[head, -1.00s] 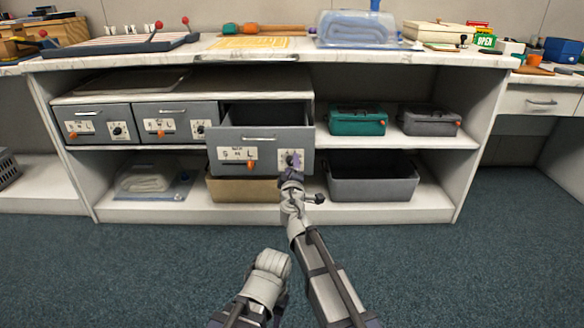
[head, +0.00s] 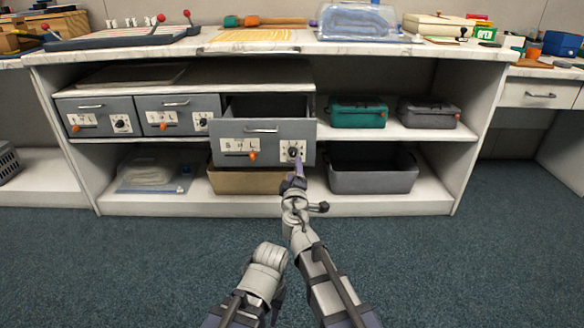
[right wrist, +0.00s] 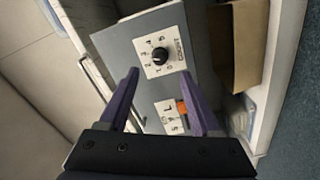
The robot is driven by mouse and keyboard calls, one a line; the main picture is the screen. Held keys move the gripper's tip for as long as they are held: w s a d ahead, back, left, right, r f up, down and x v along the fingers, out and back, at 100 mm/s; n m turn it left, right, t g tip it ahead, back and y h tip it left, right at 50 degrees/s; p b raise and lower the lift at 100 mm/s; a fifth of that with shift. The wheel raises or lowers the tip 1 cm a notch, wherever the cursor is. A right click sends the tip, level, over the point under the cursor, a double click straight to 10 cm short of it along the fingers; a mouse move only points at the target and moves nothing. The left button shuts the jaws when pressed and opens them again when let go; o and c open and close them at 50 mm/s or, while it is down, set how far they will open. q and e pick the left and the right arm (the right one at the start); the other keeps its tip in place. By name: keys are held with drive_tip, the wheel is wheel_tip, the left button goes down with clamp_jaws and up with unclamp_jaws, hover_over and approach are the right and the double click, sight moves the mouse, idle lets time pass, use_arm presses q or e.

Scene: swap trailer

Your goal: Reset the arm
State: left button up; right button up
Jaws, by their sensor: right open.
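My right gripper (head: 294,178) is at the front of the pulled-out grey drawer (head: 232,135), just below and in front of its black dial (head: 293,152). In the right wrist view the two purple fingers (right wrist: 160,100) are apart, with nothing between them, and the dial (right wrist: 159,55) with its numbered white plate stands beyond their tips. An orange slider (head: 253,155) sits on the drawer's left label; it also shows in the right wrist view (right wrist: 182,107). The left arm comes in low in the head view; its gripper's fingers cannot be made out.
Two shut grey drawers, the left one (head: 97,117) and the middle one (head: 176,116), sit beside the open one. A green case (head: 357,113) and a dark case (head: 428,114) stand on the right shelf. A grey bin (head: 372,178) and a tan bin (head: 240,181) are below. The carpet in front is clear.

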drive_tip(key=s+d+f+m+g+h, duration=0.3)
drive_tip(key=s+d+f+m+g, duration=0.3)
drive_tip(key=d, duration=0.4)
drive_tip(key=s+d+f+m+g+h, duration=0.3)
drive_tip(key=s+d+f+m, duration=0.2)
drive_tip(key=d+f, duration=0.35)
drive_tip(key=s+a+f+m+g+y, duration=0.1)
drive_tip(key=s+a+f+g+y, duration=0.2)
drive_tip(key=s, duration=0.5)
drive_tip(key=s+f+m+g+y, duration=0.1)
drive_tip(key=s+f+g+y, duration=0.3)
drive_tip(key=s, duration=0.4)
drive_tip(key=s+a+r+n+g+h+p, duration=0.1)
drive_tip(key=s+a+r+n+p, duration=0.15)
drive_tip(key=a+r+p, duration=0.55)
drive_tip(key=s+a+r+n+g+h+p, duration=0.1)
drive_tip(key=s+a+r+p, duration=0.2)
drive_tip(key=r+p, duration=0.9)
wheel_tip(320, 180, up, 36)
drive_tip(key=p, duration=3.6)
drive_tip(key=shift+a+p, duration=0.15)
drive_tip(key=shift+p, duration=0.15)
